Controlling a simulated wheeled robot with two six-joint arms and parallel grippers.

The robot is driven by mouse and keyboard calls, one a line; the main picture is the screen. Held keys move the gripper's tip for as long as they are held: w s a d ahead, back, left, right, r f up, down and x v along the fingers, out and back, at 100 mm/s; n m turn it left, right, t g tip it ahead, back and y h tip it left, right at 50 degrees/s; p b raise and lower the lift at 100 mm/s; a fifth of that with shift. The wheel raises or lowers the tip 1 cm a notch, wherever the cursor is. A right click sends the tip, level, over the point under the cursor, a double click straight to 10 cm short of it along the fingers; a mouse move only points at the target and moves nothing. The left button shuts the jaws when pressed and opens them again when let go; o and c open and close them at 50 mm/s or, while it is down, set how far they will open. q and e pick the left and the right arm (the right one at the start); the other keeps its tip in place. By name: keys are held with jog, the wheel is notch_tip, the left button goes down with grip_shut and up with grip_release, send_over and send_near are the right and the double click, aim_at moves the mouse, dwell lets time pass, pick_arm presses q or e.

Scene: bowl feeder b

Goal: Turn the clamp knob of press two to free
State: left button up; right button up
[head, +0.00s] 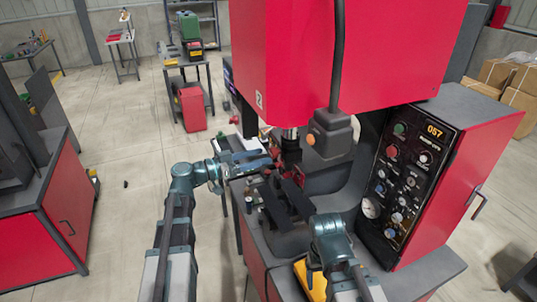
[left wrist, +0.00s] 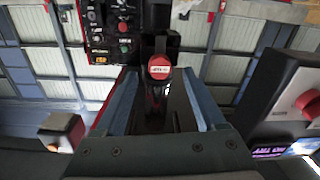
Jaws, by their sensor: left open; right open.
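Press two (head: 290,55) is the big red machine with a "2" label, in the middle of the head view. In the left wrist view a red-capped knob (left wrist: 158,68) with small lettering on its face appears between the two blue-grey fingers of my left gripper (left wrist: 160,105). The fingers stand apart on either side of it; I cannot tell its depth or turn position. In the head view my left gripper (head: 262,161) reaches in at the press's dark work area from the left. My right gripper (head: 328,232) is at the press's front; its fingers are hard to make out.
A control panel (head: 405,175) with several knobs and a "057" display is on the press's right. Another red knob (left wrist: 309,101) shows at the right edge of the left wrist view. A yellow bin (head: 309,280) sits below my right arm. Open floor (head: 125,150) lies left.

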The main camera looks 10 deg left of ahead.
aim_at(271, 153)
pick_arm(q)
jog(key=shift+x, duration=1.8)
grip_shut()
